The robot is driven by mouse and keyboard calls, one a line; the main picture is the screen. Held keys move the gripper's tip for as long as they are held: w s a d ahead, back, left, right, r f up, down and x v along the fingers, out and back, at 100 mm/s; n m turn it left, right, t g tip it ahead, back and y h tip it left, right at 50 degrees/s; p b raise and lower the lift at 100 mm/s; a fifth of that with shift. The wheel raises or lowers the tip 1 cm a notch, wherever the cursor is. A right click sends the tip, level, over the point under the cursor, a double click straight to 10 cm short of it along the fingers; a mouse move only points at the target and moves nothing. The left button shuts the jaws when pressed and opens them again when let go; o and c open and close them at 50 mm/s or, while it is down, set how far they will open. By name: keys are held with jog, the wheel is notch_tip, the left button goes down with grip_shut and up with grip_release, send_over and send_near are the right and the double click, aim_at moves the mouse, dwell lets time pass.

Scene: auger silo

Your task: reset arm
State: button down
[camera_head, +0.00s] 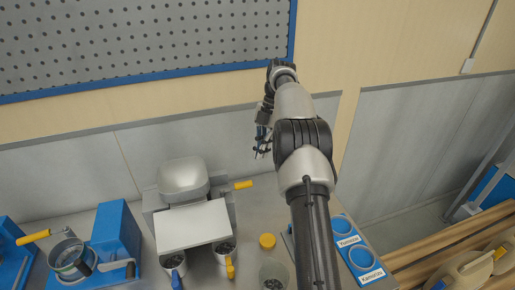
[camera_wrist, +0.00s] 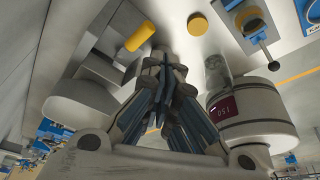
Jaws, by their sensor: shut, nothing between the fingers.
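My arm reaches up and away over the worktop in the head view. My gripper (camera_head: 261,150) hangs near the back wall, above and to the right of the silver hopper machine (camera_head: 183,180), touching nothing that I can see. In the wrist view my gripper's fingers (camera_wrist: 160,68) are drawn together, with nothing between them. Part of my arm hides the worktop to the right of the machine.
White cups (camera_head: 174,264) with dark contents stand under the machine's pale plate (camera_head: 192,224). A yellow cap (camera_head: 267,240) and a clear jar (camera_head: 273,273) stand right of it. A blue crank device (camera_head: 117,235) is left. A blue labelled holder (camera_head: 359,257) lies right of my arm.

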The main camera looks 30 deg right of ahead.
jog(key=s+a+r+m+t+h+b, duration=0.1)
jog(key=s+a+r+m+b, duration=0.1)
jog(key=s+a+r+m, duration=0.5)
jog(key=s+a+r+m+t+h+b, duration=0.15)
jog(key=s+a+r+m, duration=0.3)
jog(key=a, duration=0.55)
jog(key=s+a+f+m+t+b, duration=0.1)
jog(key=s+a+f+m, duration=0.2)
jog(key=s, duration=0.4)
jog(key=s+a+f+m+t+b, duration=0.1)
jog(key=s+a+f+m, duration=0.2)
jog(key=s, duration=0.4)
jog(key=s+a+f+m+t+h+b, duration=0.1)
jog(key=s+a+f+m+b, duration=0.1)
jog(key=s, duration=0.5)
jog(key=shift+a+f+m, duration=0.4)
jog(key=shift+f+m, duration=0.45)
jog(key=shift+f, duration=0.05)
jog(key=shift+s, duration=0.1)
